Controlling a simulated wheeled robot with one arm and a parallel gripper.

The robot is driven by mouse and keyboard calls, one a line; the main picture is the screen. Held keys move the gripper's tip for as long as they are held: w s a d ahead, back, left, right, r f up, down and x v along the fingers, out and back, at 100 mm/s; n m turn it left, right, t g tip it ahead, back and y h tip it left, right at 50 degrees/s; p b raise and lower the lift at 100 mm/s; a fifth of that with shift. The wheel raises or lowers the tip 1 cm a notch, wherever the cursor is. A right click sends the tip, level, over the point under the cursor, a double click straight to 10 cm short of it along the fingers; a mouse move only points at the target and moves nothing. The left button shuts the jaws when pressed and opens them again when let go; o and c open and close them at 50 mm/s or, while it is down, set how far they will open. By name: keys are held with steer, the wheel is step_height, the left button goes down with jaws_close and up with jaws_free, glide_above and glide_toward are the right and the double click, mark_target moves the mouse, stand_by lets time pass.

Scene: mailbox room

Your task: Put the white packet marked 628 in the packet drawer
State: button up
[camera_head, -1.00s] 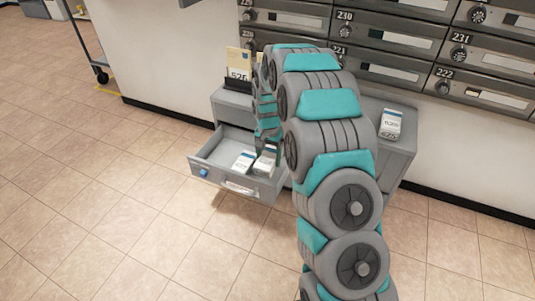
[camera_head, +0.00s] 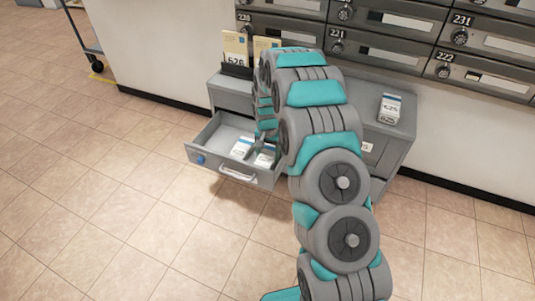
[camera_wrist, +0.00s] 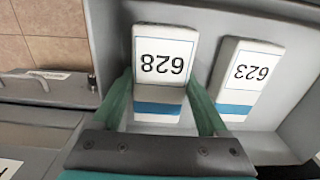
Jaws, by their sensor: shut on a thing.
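The white packet marked 628 (camera_wrist: 162,62), with a blue band, is between the two green fingers of my gripper (camera_wrist: 158,88) in the wrist view. The fingers are shut on its sides. In the head view this packet (camera_head: 265,157) is inside the open grey packet drawer (camera_head: 204,138), near its right side. I cannot tell whether it touches the drawer floor. A second white packet, marked 623 (camera_wrist: 244,75), lies in the drawer beside it, apart from it. It also shows in the head view (camera_head: 241,147). My arm hides part of the drawer's right side.
Another white packet (camera_head: 390,107) stands on the grey cabinet top (camera_head: 372,130). Upright cards (camera_head: 235,48) stand at the cabinet's back left. Numbered mailboxes (camera_head: 380,45) line the wall above. A cart wheel (camera_head: 97,66) is at far left. The tiled floor (camera_head: 110,210) in front is clear.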

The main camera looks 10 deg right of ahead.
steer(key=o, duration=1.4)
steer(key=shift+r, duration=0.1)
